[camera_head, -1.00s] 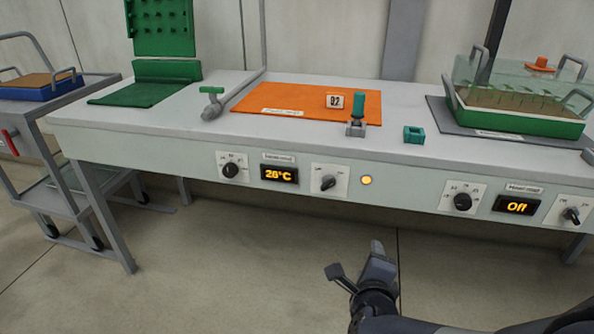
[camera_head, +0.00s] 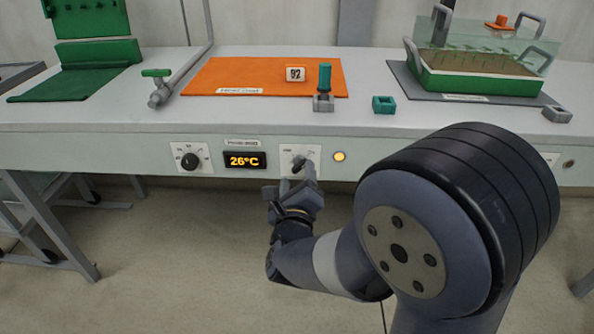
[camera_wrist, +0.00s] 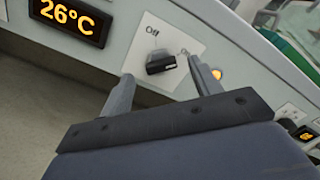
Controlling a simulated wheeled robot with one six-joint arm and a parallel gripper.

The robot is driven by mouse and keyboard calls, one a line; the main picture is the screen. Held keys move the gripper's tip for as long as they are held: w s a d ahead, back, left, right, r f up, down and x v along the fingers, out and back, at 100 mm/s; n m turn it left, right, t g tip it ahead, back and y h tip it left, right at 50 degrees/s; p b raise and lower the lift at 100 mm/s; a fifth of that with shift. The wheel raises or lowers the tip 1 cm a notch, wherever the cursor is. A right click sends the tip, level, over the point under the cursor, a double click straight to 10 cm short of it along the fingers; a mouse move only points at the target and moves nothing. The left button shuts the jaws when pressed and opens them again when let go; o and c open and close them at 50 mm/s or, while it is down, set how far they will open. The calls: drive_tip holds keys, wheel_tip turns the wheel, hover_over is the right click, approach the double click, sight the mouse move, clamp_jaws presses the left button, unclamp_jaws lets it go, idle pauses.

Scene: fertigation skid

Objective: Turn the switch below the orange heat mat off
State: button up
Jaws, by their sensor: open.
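The orange heat mat (camera_head: 240,75) lies on the bench top. Below it on the front panel is a white plate with a black rotary switch (camera_wrist: 161,63), marked "Off" at its upper left in the wrist view. An amber lamp (camera_head: 339,156) glows right of the switch. The display (camera_head: 244,160) left of it reads 26°C. My gripper (camera_wrist: 161,86) is open, its two fingers on either side of the switch and just short of it; contact is not clear. In the head view my gripper (camera_head: 291,180) partly covers the switch.
A black dial (camera_head: 190,161) sits left of the display. A grey pipe with a green-handled valve (camera_head: 160,90), a teal-topped fitting (camera_head: 324,88), a teal block (camera_head: 384,104) and a green tray (camera_head: 480,80) are on the bench. My arm hides the panel's right part.

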sight(298, 168)
drive_tip(key=shift+w, duration=1.7)
drive_tip(key=shift+d, duration=0.1)
drive_tip(key=c, duration=1)
